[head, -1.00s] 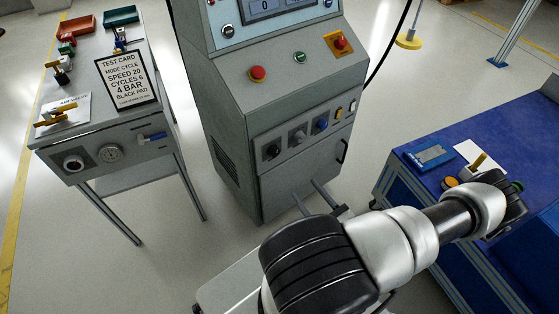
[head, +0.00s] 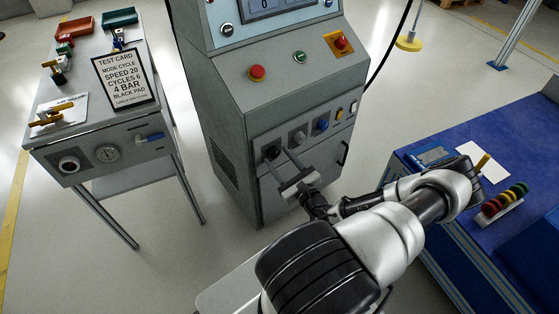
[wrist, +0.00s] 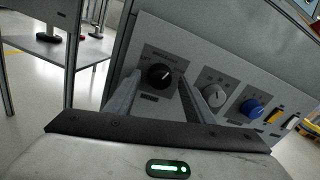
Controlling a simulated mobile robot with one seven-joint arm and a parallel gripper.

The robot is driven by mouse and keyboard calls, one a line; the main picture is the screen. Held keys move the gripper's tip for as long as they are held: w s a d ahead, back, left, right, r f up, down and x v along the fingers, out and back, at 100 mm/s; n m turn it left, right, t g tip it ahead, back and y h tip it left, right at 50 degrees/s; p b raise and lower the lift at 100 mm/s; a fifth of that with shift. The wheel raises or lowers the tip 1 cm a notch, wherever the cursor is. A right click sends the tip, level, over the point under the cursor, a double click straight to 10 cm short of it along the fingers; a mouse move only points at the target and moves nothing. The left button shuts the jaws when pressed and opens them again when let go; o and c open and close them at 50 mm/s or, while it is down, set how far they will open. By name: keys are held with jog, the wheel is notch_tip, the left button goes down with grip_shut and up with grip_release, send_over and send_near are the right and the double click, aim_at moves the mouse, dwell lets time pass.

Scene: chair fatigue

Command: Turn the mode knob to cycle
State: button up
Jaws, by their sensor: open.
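A black knob (wrist: 160,76) sits at the left end of a row on the grey machine's lower panel. It also shows in the head view (head: 271,152), partly hidden by my fingers. Its white pointer leans up and right in the wrist view; the small lettering around it is too blurred to read surely. My gripper (wrist: 159,80) is open, with one finger on each side of the knob as seen from the wrist. I cannot tell whether the fingertips touch it. In the head view my gripper (head: 277,157) points at the panel from the front.
A grey knob (wrist: 215,92) lies close right of my right finger, then a blue knob (wrist: 252,106) and a yellow switch (wrist: 274,116). A red button (head: 257,72) is above. A test card (head: 124,78) on the left table reads "MODE CYCLE". A blue bench (head: 485,150) stands right.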

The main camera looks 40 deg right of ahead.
jog(key=shift+c, duration=0.3)
jog(key=c, duration=1)
jog(key=shift+r+m+p, duration=0.15)
jog(key=shift+m+p, duration=0.15)
jog(key=shift+p, duration=0.2)
jog(key=shift+r+m+p, duration=0.1)
jog(key=shift+m+p, duration=0.75)
jog(key=shift+m, duration=0.15)
jog(key=m+p, duration=0.2)
jog(key=m, duration=0.3)
jog(key=shift+d+y, duration=0.1)
jog(key=shift+y, duration=0.2)
